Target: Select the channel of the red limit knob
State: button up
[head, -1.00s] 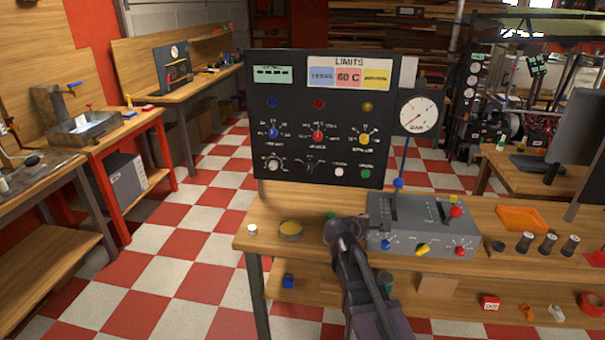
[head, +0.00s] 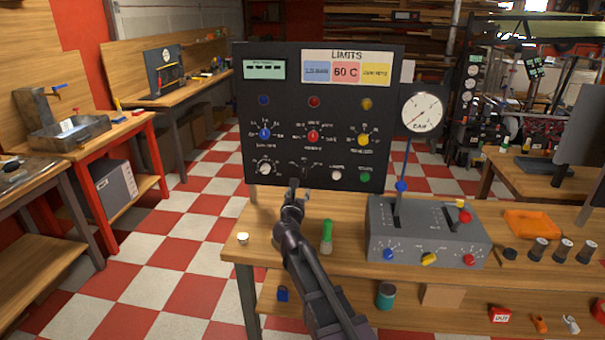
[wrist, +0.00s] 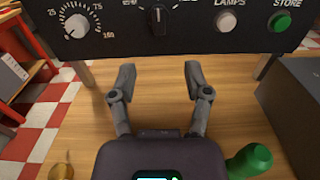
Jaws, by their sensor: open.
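The black LIMITS panel (head: 380,90) stands upright at the back of the bench. Its red limit knob (head: 313,136) sits in the middle row, below a red lamp (head: 314,102) and a pink "60 C" label (head: 345,71). A black selector knob (wrist: 158,18) with a white pointer line is in the bottom row; the pointer looks roughly upright in the wrist view. In the head view my gripper partly covers that area. My gripper (wrist: 160,78) is open and empty, its fingers below and in front of the selector, apart from it. It also shows in the head view (head: 297,188).
A white dial (wrist: 76,24) is left of the selector; a white button (wrist: 226,22) and green button (wrist: 281,22) are right. A green-topped object (head: 327,235) stands beside my arm. A grey lever box (head: 420,245) and gauge (head: 421,112) are at right.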

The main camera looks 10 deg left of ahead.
aim_at(304, 172)
jog(key=shift+w+a, duration=0.1)
jog(key=w, duration=1.3)
jog(key=shift+w+d, duration=0.3)
grip_shut()
